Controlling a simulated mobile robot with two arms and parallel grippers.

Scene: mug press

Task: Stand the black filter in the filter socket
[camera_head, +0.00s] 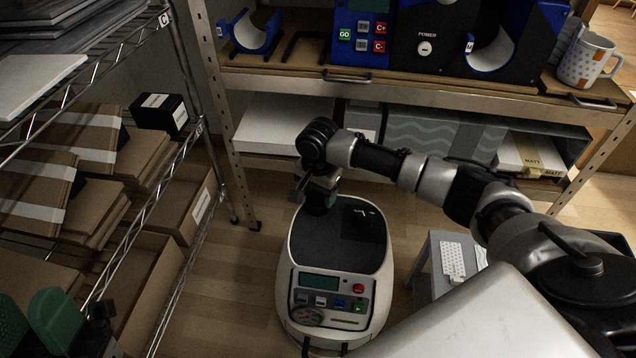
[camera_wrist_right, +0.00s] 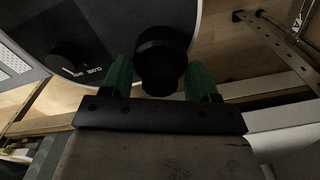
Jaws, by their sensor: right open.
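The black filter appears to be the dark stepped cylinder (camera_wrist_right: 160,62) in the right wrist view. It stands at the edge of a white-rimmed machine with a dark top (camera_head: 340,235). My right gripper (camera_wrist_right: 160,80) is open, with one green finger on each side of the cylinder and small gaps between. In the head view my right gripper (camera_head: 321,196) is over the machine's back left edge and hides the cylinder. I cannot make out the filter socket or tell whether the cylinder sits in it. My left gripper (camera_head: 32,318) is open and empty at the bottom left.
A black knob (camera_wrist_right: 68,60) marked close and open is beside the cylinder. The machine's front has a button panel (camera_head: 328,300). A wire rack with cardboard boxes (camera_head: 165,200) stands left. A shelf with blue machines (camera_head: 470,40) and a mug (camera_head: 588,60) is behind.

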